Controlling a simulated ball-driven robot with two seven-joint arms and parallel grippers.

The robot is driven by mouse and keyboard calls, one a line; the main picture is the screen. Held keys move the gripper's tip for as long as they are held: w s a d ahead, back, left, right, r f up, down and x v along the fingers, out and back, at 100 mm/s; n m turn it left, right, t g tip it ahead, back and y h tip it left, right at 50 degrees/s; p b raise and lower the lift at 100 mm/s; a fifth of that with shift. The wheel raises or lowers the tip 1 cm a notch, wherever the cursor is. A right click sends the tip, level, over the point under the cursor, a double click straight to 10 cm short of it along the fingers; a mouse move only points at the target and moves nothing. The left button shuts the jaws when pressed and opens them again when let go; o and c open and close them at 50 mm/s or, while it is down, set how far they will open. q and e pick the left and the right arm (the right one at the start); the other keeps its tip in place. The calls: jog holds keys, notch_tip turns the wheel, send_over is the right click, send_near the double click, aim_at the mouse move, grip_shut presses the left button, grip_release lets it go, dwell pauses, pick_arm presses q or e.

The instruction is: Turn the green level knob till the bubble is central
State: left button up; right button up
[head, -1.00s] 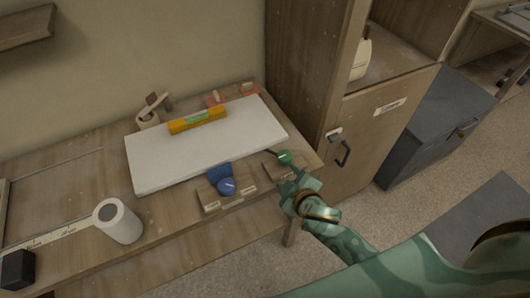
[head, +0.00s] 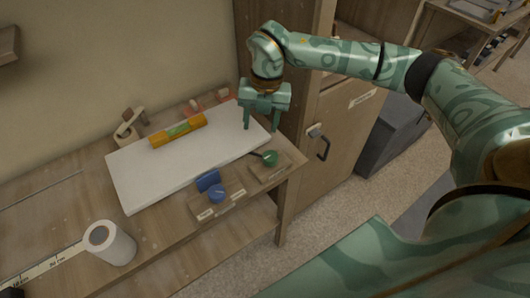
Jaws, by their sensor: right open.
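The green knob (head: 270,158) sits on a wooden block near the right front corner of the bench, with a dark pointer toward the left. An orange spirit level (head: 179,131) with a green vial lies on the white slab (head: 140,181); the bubble is too small to make out. A blue knob (head: 216,194) with a blue upright piece stands on another labelled block to the left of the green one. My right gripper (head: 261,127) is open and empty, pointing down above the slab's right end, just behind the green knob and apart from it. My left gripper is not in view.
A white roll (head: 110,243) stands at the front left beside a measuring strip (head: 45,265). A wooden holder (head: 129,127) and small reddish blocks stand behind the slab. A tall cabinet with a dark handle (head: 319,142) borders the bench on the right.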

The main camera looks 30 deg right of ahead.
aim_at(271, 155)
jog(key=shift+m+h, duration=0.6)
jog(key=shift+h, duration=0.1)
jog(key=d+f, duration=0.1)
jog(key=f, duration=0.4)
jog(key=d+f+b, duration=0.1)
jog(key=f, duration=0.4)
jog(key=d+f+b, duration=0.1)
jog(key=f, duration=0.4)
jog(key=shift+w+d, duration=0.15)
jog(key=shift+c, duration=0.3)
jog(key=c, duration=0.6)
